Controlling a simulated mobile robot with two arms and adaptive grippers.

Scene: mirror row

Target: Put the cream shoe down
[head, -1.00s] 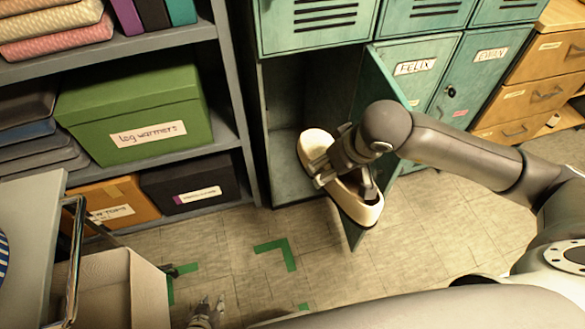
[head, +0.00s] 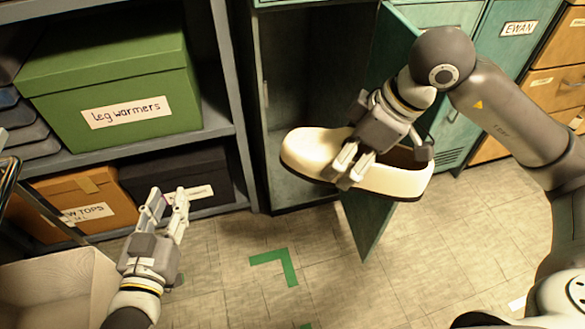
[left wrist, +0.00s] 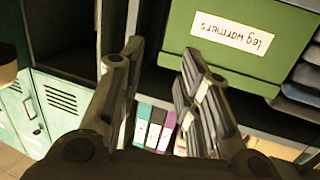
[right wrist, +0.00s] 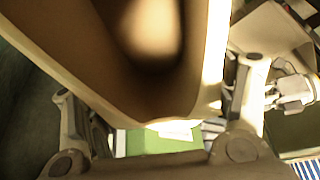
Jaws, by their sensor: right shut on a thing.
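The cream shoe (head: 395,180) has a dark sole and is held in the air in front of the open locker (head: 300,95). My right gripper (head: 350,170) is shut on its side wall. In the right wrist view the shoe (right wrist: 215,60) fills much of the picture, with its dark inside showing. My left gripper (head: 168,200) is open and empty, in front of the low shelf. Its spread fingers also show in the left wrist view (left wrist: 160,65).
The locker door (head: 375,215) stands open behind the shoe. A shelf at left holds a green leg warmers box (head: 110,85), with an orange box (head: 85,205) below. A pale open box (head: 50,285) stands lower left. Green tape (head: 280,265) marks clear floor.

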